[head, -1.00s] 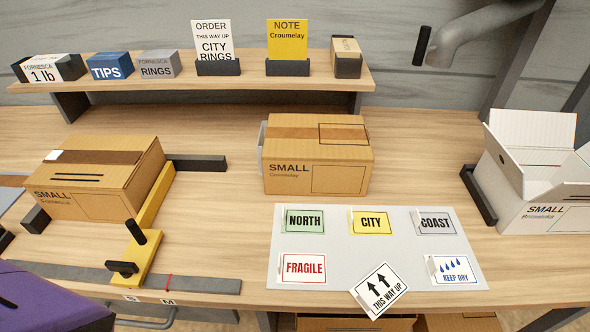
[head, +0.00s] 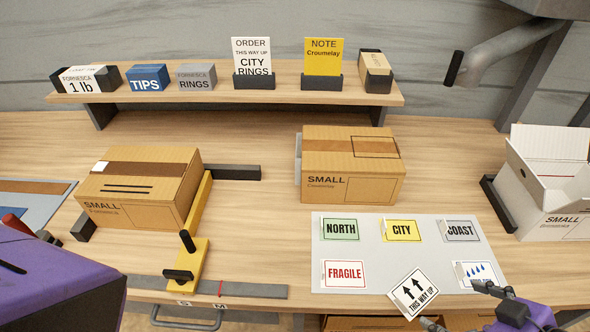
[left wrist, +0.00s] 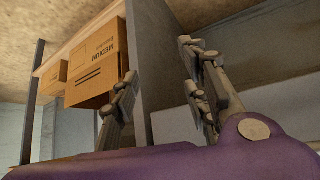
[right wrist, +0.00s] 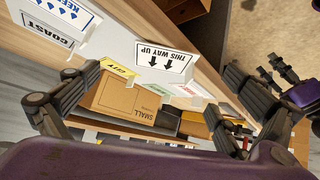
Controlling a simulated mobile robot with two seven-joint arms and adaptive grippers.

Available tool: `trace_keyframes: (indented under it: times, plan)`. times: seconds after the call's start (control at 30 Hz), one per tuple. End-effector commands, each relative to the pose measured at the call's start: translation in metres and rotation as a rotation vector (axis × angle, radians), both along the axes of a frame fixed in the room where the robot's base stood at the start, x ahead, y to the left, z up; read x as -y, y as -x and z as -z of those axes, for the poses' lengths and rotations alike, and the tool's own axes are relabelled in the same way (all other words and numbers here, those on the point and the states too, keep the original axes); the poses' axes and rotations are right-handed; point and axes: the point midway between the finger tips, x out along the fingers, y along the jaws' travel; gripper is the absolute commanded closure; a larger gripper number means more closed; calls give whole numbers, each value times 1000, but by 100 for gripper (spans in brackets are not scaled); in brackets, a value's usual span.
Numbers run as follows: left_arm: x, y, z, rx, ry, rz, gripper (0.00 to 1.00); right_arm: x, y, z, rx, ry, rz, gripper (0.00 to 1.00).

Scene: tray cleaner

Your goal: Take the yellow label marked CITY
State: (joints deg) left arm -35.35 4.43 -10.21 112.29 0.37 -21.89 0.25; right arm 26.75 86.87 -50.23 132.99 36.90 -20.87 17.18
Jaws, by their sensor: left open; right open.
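The yellow CITY label (head: 401,230) lies in the top middle of a grey label sheet (head: 378,273) on the bench's front right. My right gripper (head: 484,303) enters at the lower right of the head view, by the KEEP DRY label and apart from the CITY label. In the right wrist view its fingers (right wrist: 150,95) are spread and empty. My left gripper (left wrist: 165,95) is open and empty, pointing toward shelved boxes under the bench; its fingers are outside the head view.
Green NORTH (head: 340,229), grey COAST (head: 462,231), FRAGILE (head: 344,273), KEEP DRY (head: 474,272) and tilted THIS WAY UP (head: 415,292) labels surround it. A closed SMALL box (head: 350,180) stands behind the sheet. An open white box (head: 550,195) stands right.

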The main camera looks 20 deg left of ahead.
Motion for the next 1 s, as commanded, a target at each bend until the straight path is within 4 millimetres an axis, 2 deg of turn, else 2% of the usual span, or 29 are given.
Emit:
trace_keyframes:
  times: [0.5, 0.83, 1.0]
  plan:
    - [-3, -6, -6, 15, -6, 5, 58, -43, -23, 40, 3, -3, -1, 0]
    - [-5, -1, -1, 1, -11, 10, 58, -46, -26, 46, 2, 1, -2, 0]
    - [-5, -1, -1, 1, -10, 10, 58, -46, -26, 46, 2, 0, -2, 19]
